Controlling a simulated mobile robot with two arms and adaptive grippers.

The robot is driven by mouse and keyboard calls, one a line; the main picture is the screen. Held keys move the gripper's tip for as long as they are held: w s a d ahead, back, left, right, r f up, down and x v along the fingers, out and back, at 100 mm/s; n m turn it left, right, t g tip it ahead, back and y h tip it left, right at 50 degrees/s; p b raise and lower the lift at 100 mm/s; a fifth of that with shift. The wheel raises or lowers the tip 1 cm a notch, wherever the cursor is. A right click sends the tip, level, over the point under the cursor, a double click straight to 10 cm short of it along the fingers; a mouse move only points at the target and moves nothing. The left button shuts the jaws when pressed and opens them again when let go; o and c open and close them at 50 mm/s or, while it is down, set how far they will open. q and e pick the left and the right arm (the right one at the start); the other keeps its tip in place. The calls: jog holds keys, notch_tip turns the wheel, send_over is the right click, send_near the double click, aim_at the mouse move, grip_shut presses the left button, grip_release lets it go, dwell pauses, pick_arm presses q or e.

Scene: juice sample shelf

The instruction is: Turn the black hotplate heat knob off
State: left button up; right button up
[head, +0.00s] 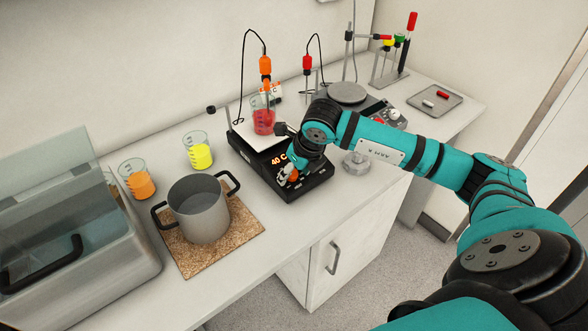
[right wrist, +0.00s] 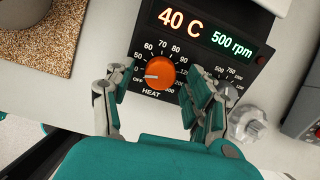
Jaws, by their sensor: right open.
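The black hotplate (head: 305,188) stands on the bench, with a beaker of red liquid (head: 263,120) on its white top. Its display reads 40 C and 500 rpm in the right wrist view. The orange heat knob (right wrist: 161,73) is on the front panel; its white mark points left, close to the OFF label. My right gripper (head: 287,174) is over the panel. In the right wrist view my right gripper (right wrist: 160,86) is open, one finger on each side of the knob, with visible gaps. The second knob is partly hidden behind the right finger. My left gripper is out of view.
A grey pot (head: 202,213) stands on a cork mat (head: 240,222) left of the hotplate. Beakers of yellow (head: 201,156) and orange (head: 142,185) liquid stand behind it. A silver weight-like object (head: 356,163) and another stirrer (head: 348,93) are on the right.

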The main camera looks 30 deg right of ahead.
grip_shut()
jog(key=shift+d+f+n+b, duration=0.15)
jog(key=shift+n+b, duration=0.35)
jog(key=shift+b, duration=0.3)
jog(key=shift+n+b, duration=1)
jog(key=shift+b, duration=0.1)
jog(key=shift+n+b, duration=1.2)
jog(key=shift+n, duration=0.3)
jog(key=shift+r, duration=0.2)
grip_release()
